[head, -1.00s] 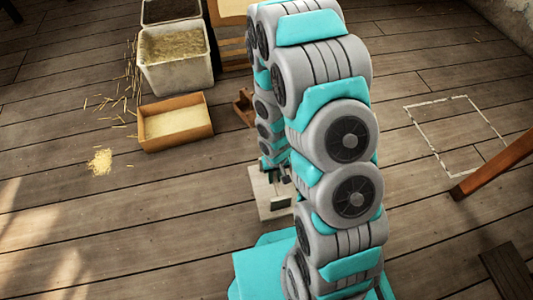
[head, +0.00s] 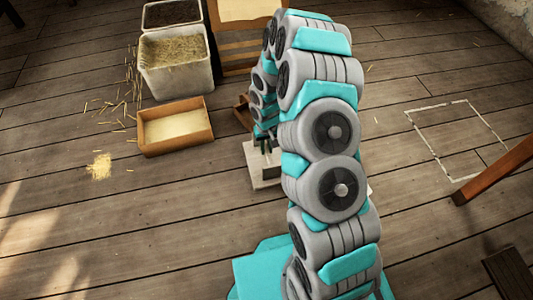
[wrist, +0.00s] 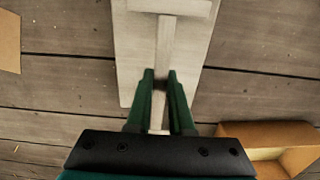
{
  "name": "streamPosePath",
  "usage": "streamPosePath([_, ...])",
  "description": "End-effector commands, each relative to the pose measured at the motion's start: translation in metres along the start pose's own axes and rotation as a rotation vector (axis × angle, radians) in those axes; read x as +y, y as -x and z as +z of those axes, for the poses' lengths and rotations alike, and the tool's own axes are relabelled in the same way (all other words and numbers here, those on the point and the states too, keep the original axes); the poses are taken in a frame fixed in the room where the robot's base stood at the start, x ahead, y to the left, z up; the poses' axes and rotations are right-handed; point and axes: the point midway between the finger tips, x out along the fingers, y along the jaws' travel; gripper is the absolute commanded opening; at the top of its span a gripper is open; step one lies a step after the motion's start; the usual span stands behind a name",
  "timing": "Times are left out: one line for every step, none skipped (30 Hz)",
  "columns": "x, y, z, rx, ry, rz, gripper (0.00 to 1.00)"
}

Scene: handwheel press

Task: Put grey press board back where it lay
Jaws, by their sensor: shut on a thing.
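The pale grey press board (wrist: 135,60) fills the upper middle of the wrist view, with a raised batten (wrist: 165,45) along it and a crosspiece at the top. My gripper (wrist: 160,78) has its green fingers closed on the batten. In the head view the board (head: 262,178) shows partly beside my arm, below my gripper (head: 266,147); my arm hides the rest. I cannot tell its height above the floor. A white rectangle outline (head: 436,160) marks bare floor at the right.
An open wooden box (head: 175,127) with pale contents stands left of my arm, before a white bin of straw (head: 178,60) and a dark-filled bin (head: 172,12). A reddish wooden beam (head: 490,172) lies by the outline's lower right.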

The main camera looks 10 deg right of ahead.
Motion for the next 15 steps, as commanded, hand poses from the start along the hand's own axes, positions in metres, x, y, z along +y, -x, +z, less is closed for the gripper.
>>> streamPosePath([0.000, -0.005, -0.001, -0.001, -0.001, 0.000, 0.00])
streamPosePath([0.000, -0.010, 0.000, -0.002, 0.000, 0.000, 0.00])
streamPosePath([0.000, -0.017, 0.000, -0.003, 0.001, 0.000, 0.00])
streamPosePath([0.000, -0.021, 0.000, -0.003, 0.001, 0.000, 0.00])
streamPosePath([0.000, -0.025, 0.000, -0.002, 0.000, -0.001, 0.00])
streamPosePath([0.000, -0.030, -0.001, 0.000, -0.001, -0.001, 0.00])
streamPosePath([0.000, -0.033, -0.001, 0.001, -0.001, -0.002, 0.00])
streamPosePath([0.000, -0.035, -0.001, 0.001, -0.001, -0.001, 0.00])
streamPosePath([0.000, -0.035, -0.002, 0.002, 0.000, -0.001, 0.00])
streamPosePath([0.000, -0.036, -0.002, 0.003, 0.000, -0.001, 0.00])
streamPosePath([0.000, -0.035, -0.002, 0.003, 0.000, -0.001, 0.00])
streamPosePath([0.000, -0.035, -0.002, 0.003, 0.000, -0.001, 0.00])
streamPosePath([0.000, -0.035, -0.002, 0.003, 0.000, -0.001, 0.00])
streamPosePath([0.000, -0.035, -0.002, 0.003, 0.000, -0.001, 0.00])
streamPosePath([0.000, -0.035, -0.002, 0.003, 0.000, -0.001, 0.21])
